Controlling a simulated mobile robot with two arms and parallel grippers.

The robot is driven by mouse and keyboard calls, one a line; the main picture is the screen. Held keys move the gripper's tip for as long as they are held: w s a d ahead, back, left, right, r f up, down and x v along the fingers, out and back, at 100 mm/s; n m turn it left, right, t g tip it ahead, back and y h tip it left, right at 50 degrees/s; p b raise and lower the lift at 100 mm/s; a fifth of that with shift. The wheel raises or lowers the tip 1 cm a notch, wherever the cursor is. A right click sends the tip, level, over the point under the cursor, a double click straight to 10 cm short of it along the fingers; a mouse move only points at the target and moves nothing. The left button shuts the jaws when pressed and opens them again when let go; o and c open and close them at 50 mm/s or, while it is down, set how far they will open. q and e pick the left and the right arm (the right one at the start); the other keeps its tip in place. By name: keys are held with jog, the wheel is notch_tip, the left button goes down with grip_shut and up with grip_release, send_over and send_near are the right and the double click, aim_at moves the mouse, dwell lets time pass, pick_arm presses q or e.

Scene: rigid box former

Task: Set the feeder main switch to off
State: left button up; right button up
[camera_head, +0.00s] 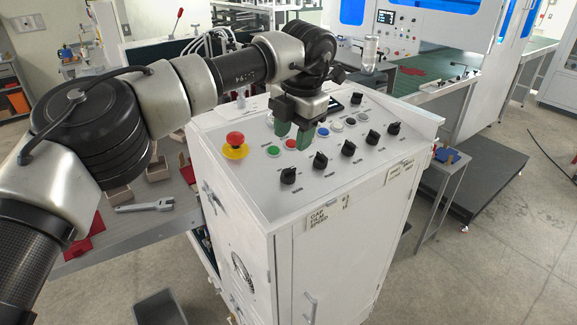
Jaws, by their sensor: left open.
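The white control cabinet (285,205) stands in the middle with a sloped panel on top. Several black rotary knobs sit on the panel, among them one at the front left (288,175), one to its right (320,160) and one at the far right (394,128). Their labels are too small to read, so I cannot tell which is the feeder main switch. My left gripper (293,132) points down over the back left of the panel, with its green-tipped fingers apart and nothing seen between them. It hides part of the panel. My right gripper is out of view.
A red emergency button (235,139) on a yellow base stands up at the panel's left. Green (273,151) and red (291,144) buttons lie close to my fingers. A grey table (135,235) with a wrench (145,206) is at left. A large white machine stands behind right.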

aim_at(289, 169)
pick_arm(q)
jog(key=f+p, duration=0.1)
jog(key=f, duration=0.1)
jog(key=f+p, duration=0.1)
jog(key=f, duration=0.2)
jog(key=w+a+f+p, duration=0.1)
jog(key=f, duration=0.2)
jog(key=shift+f+p, duration=0.25)
jog(key=shift+p, duration=0.1)
jog(key=shift+f, duration=0.6)
jog(key=c, duration=0.7)
jog(key=shift+o, duration=0.2)
jog(key=shift+f+n+b, duration=0.1)
jog(key=shift+n+b, duration=0.2)
jog(key=shift+b, duration=0.4)
jog(key=n+b, duration=0.6)
jog(key=b, duration=0.2)
jog(key=n+b, duration=0.6)
jog(key=b, duration=0.2)
jog(key=shift+d+n+t+h, duration=0.1)
jog(key=shift+n+t+h, duration=0.2)
jog(key=shift+t+h, duration=0.1)
jog(key=n+b, duration=0.3)
jog(key=shift+s, duration=0.1)
jog(key=shift+r+n+b, duration=0.25)
jog(key=shift+n+b, duration=0.15)
jog(key=shift+n, duration=0.3)
